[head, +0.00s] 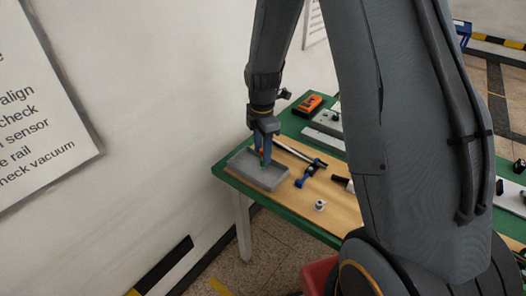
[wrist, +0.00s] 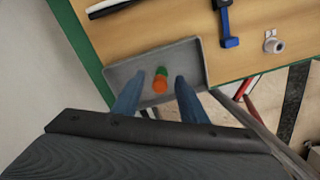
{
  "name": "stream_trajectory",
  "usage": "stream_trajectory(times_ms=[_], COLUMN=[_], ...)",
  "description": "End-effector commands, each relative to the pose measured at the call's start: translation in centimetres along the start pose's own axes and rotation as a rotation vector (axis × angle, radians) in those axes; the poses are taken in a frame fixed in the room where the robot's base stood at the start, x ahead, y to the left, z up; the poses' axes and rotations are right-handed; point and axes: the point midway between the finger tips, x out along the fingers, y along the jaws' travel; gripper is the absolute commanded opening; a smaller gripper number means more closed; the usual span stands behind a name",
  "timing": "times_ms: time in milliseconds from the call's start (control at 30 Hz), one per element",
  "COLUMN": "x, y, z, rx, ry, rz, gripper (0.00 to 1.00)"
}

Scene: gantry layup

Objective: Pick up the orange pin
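The orange pin (wrist: 160,84) is in the grey tray (wrist: 196,50), with a green pin (wrist: 161,71) right beside it in the wrist view. My gripper (wrist: 163,80) is open, its two blue fingers on either side of the orange pin with gaps showing. In the head view my gripper (head: 263,160) points down over the grey tray (head: 268,178) at the table's left end. A small patch of orange and green shows by the fingers there, mostly hidden. I cannot tell whether the fingers reach down to the pin's height.
A blue clamp (head: 304,178) and a small white fitting (head: 320,205) lie on the wooden board right of the tray. An orange device (head: 313,103) sits at the back of the green table. A wall stands close at left.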

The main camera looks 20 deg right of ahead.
Motion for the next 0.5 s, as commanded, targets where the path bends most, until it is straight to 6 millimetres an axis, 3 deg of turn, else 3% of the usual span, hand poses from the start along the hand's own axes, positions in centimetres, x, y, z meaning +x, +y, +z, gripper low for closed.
stream_trajectory(times_ms=[200, 433, 500], x=[0.08, 0.07, 0.06], y=[0.01, 0.01, 0.01], z=[-0.01, -0.01, -0.01], rx=[0.0, 0.0, 0.0], ry=[0.0, 0.0, 0.0], rz=[0.0, 0.0, 0.0], gripper=[0.39, 0.02, 0.0])
